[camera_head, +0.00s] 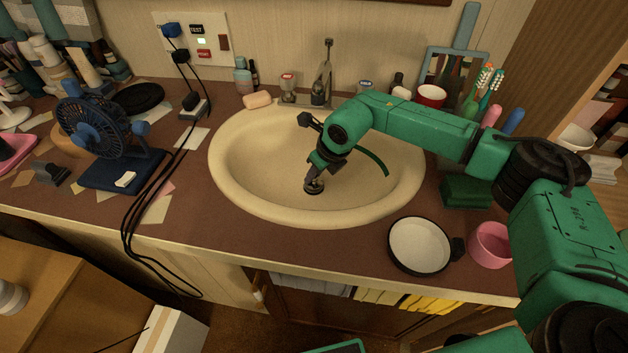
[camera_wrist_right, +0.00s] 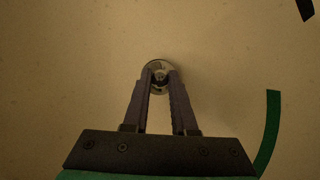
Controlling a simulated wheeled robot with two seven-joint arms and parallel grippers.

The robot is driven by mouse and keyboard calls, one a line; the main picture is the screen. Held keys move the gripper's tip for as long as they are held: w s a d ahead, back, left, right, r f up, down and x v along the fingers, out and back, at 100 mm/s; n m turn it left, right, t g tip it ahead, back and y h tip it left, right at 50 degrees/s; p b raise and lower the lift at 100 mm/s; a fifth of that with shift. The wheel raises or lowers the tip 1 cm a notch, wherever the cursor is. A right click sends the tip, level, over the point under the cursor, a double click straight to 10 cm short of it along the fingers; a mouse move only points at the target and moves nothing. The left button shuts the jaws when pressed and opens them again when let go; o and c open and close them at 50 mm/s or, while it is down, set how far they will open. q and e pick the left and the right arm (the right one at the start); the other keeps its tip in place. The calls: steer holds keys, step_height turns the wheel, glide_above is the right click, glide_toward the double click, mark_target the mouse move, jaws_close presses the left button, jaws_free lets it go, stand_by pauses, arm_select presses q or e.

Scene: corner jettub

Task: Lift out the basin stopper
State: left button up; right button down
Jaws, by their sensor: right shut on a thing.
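The cream oval basin (camera_head: 240,172) is set into the brown counter. My right gripper (camera_head: 311,182) reaches down into it, at the near part of the bowl. It is shut on the basin stopper (camera_head: 314,190), a small round dark and metallic piece. In the right wrist view the fingertips (camera_wrist_right: 160,78) close on the middle of the round metal stopper (camera_wrist_right: 160,67). The fingers partly hide it, and I cannot tell whether it sits in the drain or is slightly raised. My left gripper is not in view.
A faucet (camera_head: 325,75) and a soap bar (camera_head: 258,100) are behind the basin. A black-rimmed white dish (camera_head: 419,244) and a pink cup (camera_head: 489,244) stand at front right. A blue fan (camera_head: 90,130) and black cables (camera_head: 150,195) are left. A green strip (camera_head: 373,160) shows beside my wrist.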

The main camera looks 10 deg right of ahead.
step_height(320, 180, up, 15)
steer(key=p, duration=0.3)
stand_by(0.6)
